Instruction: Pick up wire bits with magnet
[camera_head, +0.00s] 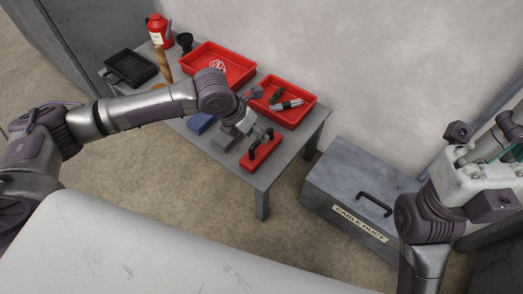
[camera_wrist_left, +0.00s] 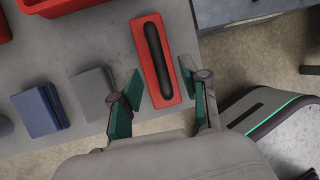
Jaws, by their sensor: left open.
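The magnet looks to be the red block with a black bar handle (camera_head: 265,152) near the table's front right corner. In the left wrist view the magnet (camera_wrist_left: 167,88) lies upright on the table with its handle on top. My left gripper (camera_head: 256,134) is open above it. In the left wrist view the left gripper's fingers (camera_wrist_left: 159,80) stand on either side of the magnet, with nothing gripped. My right gripper (camera_head: 508,150) is at the right edge, partly cut off.
Grey (camera_wrist_left: 92,93) and blue (camera_wrist_left: 40,110) pads lie left of the magnet. A grey cable duct box (camera_head: 350,165) stands right of the table.

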